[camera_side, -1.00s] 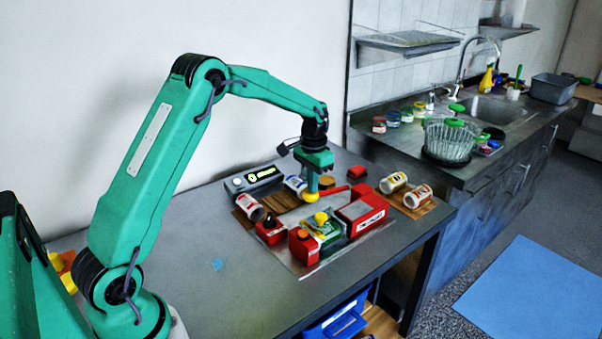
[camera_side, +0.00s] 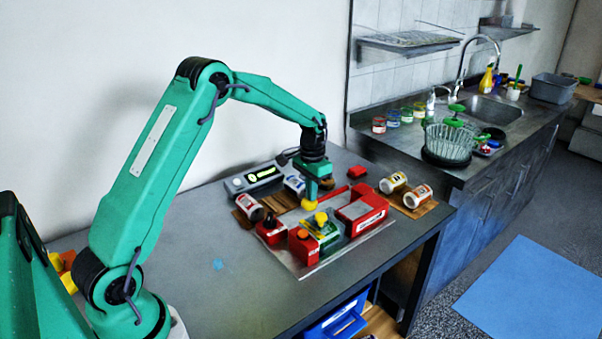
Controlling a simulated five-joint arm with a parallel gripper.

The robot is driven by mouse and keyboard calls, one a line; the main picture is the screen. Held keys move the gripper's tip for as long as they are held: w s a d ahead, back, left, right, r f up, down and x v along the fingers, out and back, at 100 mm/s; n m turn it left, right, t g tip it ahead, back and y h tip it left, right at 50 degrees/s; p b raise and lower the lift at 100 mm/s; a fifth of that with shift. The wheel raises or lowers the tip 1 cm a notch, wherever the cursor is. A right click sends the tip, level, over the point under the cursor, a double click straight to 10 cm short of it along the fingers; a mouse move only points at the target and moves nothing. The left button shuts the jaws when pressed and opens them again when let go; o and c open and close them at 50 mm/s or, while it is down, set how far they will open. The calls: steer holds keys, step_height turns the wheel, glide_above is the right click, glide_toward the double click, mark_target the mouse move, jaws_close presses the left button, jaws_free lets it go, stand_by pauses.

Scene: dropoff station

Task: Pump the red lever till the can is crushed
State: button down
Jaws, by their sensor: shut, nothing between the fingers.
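The red lever (camera_side: 334,192) runs left from the red press (camera_side: 363,209) on the workbench. A yellow knob (camera_side: 309,204) sits at its left end, directly under my gripper (camera_side: 311,197). My gripper is shut and empty, pointing down, and its tips appear to touch the knob from above. A green and yellow object (camera_side: 322,229) stands in the press beside the red body; it may be the can, but I cannot tell how far it is crushed.
Red boxes with a black button (camera_side: 271,230) and an orange button (camera_side: 303,246) stand at the front. A display box (camera_side: 254,179) is behind. White cans lie left (camera_side: 249,207) and right (camera_side: 417,195).

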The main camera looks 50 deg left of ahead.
steer(key=shift+f, duration=0.15)
steer(key=shift+w+f, duration=0.1)
steer(key=shift+f, duration=0.9)
steer(key=shift+w+r, duration=0.15)
steer(key=shift+r, duration=1.15)
steer(key=shift+w+r, duration=0.2)
steer(key=shift+r, duration=1.05)
steer(key=shift+w+r, duration=0.15)
steer(key=shift+r, duration=1.15)
steer(key=shift+f, duration=0.2)
steer(key=shift+s+f, duration=0.25)
steer(key=shift+f, duration=0.4)
steer(key=shift+s+f, duration=0.2)
steer(key=shift+f, duration=0.45)
